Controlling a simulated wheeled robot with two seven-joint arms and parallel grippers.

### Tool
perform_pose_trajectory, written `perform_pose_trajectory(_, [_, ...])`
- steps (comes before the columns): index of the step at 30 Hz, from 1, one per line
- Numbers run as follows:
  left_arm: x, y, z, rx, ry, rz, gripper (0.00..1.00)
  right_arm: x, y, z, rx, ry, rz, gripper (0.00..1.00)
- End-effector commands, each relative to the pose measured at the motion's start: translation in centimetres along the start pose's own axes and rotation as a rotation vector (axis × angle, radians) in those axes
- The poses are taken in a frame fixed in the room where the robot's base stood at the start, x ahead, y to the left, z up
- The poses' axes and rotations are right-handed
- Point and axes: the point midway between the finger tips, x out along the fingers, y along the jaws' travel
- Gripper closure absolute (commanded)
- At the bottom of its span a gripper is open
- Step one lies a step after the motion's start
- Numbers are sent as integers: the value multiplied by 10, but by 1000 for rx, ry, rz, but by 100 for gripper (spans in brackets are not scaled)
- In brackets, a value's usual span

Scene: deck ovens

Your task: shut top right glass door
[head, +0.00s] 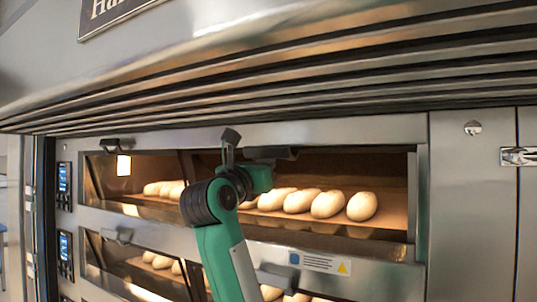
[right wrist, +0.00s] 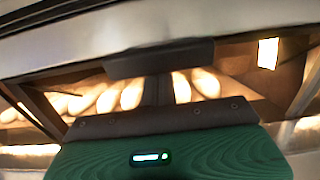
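The top right glass door (head: 330,240) covers the right part of the upper deck, with pale loaves showing behind it. Its dark handle (head: 270,152) runs along the upper edge of the opening. I cannot tell how far the door is ajar. My right gripper (head: 231,140) is at the handle's left side, in front of the oven. In the right wrist view the handle (right wrist: 160,57) lies just beyond the gripper's dark front edge. Contact is not clear, and the finger gap is hidden. My left gripper is not in view.
The top left door (head: 135,180) has its own handle (head: 118,143). Pale loaves (head: 327,204) lie inside the upper deck. A lower deck handle (head: 275,278) is below. A ribbed hood (head: 300,80) overhangs the doors. Control displays (head: 64,178) are at the left.

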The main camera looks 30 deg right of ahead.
Motion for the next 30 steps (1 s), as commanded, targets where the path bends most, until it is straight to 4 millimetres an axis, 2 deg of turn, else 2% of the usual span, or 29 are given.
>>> perform_pose_trajectory(12, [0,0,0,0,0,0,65,8,-1,24,1,3,-3,100])
perform_pose_trajectory(15, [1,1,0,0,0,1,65,6,-1,23,0,3,-2,100])
perform_pose_trajectory(30, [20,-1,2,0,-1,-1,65,-52,0,27,1,4,-1,100])
